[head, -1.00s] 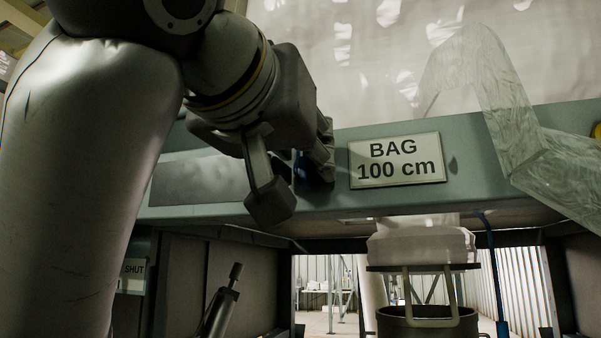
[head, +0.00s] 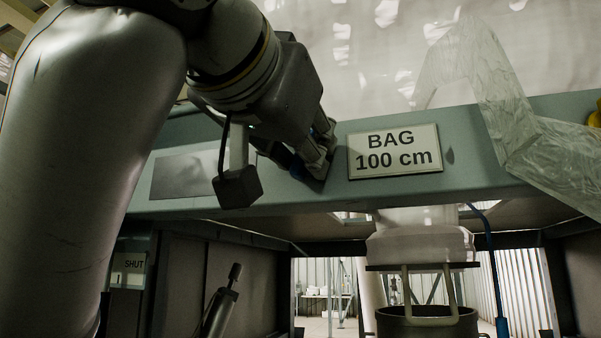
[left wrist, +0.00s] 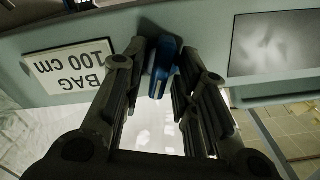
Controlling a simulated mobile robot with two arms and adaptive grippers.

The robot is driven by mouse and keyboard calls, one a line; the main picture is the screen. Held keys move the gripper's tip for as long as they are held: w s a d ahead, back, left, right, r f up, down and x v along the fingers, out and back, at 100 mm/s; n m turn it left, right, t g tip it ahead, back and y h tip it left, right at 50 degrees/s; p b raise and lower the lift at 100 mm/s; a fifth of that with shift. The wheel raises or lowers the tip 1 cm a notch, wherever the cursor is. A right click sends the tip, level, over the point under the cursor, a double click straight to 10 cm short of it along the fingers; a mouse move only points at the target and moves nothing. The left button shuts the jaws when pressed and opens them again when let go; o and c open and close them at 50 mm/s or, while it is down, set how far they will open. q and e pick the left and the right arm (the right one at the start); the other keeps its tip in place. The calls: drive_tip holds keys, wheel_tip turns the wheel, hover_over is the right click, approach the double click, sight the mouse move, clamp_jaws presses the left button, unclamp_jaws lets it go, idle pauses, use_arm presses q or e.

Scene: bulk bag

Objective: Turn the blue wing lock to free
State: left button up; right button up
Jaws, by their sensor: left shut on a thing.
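The blue wing lock (head: 297,168) is on the green-grey beam, just left of the sign "BAG 100 cm" (head: 394,151). In the head view my left gripper (head: 319,158) hides most of it. In the left wrist view the blue wing (left wrist: 162,72) lies between the two fingers of my left gripper (left wrist: 163,58), which is shut on it. There the sign (left wrist: 70,70) shows at the left, upside down. My right gripper is not in view.
The green-grey beam (head: 470,160) crosses the view, with a blank metal plate (head: 188,176) at the left. Below are a spout over a dark vessel (head: 427,323) and a "SHUT" label (head: 130,268).

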use_arm(q)
drive_tip(key=shift+d+f+m, duration=0.1)
drive_tip(key=shift+m, duration=3.35)
drive_tip(key=shift+d+f+m, duration=0.1)
drive_tip(key=shift+m, duration=3.35)
drive_tip(key=shift+s, duration=0.2)
clamp_jaws()
drive_tip(key=o, duration=0.7)
unclamp_jaws()
drive_tip(key=shift+w, duration=0.15)
